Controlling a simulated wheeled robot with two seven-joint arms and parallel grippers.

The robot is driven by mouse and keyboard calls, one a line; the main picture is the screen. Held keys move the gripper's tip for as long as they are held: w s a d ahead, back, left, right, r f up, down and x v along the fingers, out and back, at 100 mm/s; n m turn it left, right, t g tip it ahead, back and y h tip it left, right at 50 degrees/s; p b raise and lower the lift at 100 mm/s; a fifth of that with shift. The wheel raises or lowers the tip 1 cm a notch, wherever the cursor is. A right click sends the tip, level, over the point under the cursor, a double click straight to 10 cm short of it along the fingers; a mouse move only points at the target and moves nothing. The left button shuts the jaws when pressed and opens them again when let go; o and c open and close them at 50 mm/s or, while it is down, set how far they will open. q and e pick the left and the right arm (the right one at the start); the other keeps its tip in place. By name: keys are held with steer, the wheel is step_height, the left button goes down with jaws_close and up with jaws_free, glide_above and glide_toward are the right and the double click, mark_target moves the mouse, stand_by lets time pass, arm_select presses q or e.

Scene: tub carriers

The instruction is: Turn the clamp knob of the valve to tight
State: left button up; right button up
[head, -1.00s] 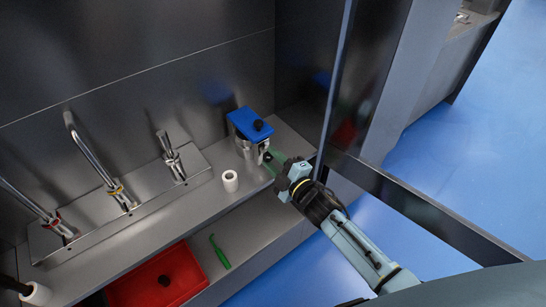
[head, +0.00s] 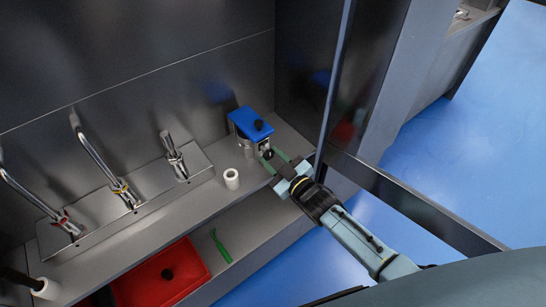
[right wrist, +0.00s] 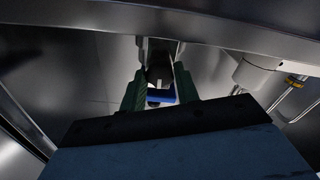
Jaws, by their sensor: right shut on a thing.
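A metal container with a blue lid (head: 251,122) stands at the right end of the steel counter in the head view. A small dark clamp knob (head: 267,153) shows low on its near side, partly hidden by my fingers. My right gripper (head: 270,160) reaches it from the lower right, with its green fingers shut on the knob. In the right wrist view, the green fingers of my right gripper (right wrist: 160,76) flank a dark piece, with a bit of blue (right wrist: 161,97) behind it. The knob's turn position cannot be read. My left gripper is not in view.
Several chrome taps (head: 175,156) rise from a plate farther left. A red tub (head: 190,285) and a green tool (head: 221,246) lie on the lower level. A steel post (head: 335,90) stands close right of the gripper.

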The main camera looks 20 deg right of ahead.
steer(key=shift+m, duration=0.3)
stand_by(0.4)
steer(key=o, duration=1)
steer(key=shift+s, duration=0.1)
steer(key=v, duration=1.3)
steer(key=shift+s+p, duration=0.15)
steer(key=shift+p, duration=0.2)
